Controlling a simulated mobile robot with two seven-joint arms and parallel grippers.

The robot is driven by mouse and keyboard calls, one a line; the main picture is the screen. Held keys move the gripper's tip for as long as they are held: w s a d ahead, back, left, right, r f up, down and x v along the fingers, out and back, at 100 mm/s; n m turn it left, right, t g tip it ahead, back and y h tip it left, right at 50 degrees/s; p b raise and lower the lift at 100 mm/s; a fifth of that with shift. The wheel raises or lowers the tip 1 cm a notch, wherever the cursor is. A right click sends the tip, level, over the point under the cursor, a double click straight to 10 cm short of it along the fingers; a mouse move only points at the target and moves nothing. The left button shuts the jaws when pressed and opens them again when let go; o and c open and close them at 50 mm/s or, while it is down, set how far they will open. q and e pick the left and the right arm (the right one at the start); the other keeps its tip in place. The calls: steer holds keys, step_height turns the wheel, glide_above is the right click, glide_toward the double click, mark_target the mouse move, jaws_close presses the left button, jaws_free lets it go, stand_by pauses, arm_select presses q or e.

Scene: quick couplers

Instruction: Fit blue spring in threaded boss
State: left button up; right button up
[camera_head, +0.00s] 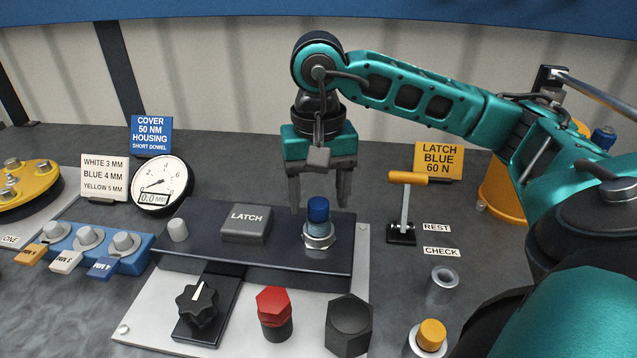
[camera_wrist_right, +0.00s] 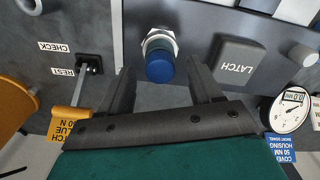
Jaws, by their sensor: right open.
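A blue spring piece (camera_head: 318,210) with a dark blue top stands upright in the metal hex threaded boss (camera_head: 319,241) on the dark block. Its lower part is lighter blue, and how deep it sits inside the boss is hidden. My right gripper (camera_head: 318,203) is open, its fingers pointing down over the blue piece, one on each side in the picture. In the right wrist view the blue piece (camera_wrist_right: 159,67) and the boss (camera_wrist_right: 160,41) show beyond the open fingers, with no clear contact. My left gripper is not in view.
The LATCH block (camera_head: 246,224) and a pale peg (camera_head: 178,229) share the dark block. An orange-handled lever (camera_head: 405,205) stands to the right by the REST and CHECK labels. A dial gauge (camera_head: 161,184) is at left. Knobs (camera_head: 274,306) stand in front.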

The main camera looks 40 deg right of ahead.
mark_target(318, 202)
step_height(318, 202, up, 6)
steer(key=shift+f+p, duration=0.2)
steer(key=shift+p, duration=0.15)
step_height(318, 202, up, 7)
steer(key=p, duration=0.4)
steer(key=shift+r, duration=0.15)
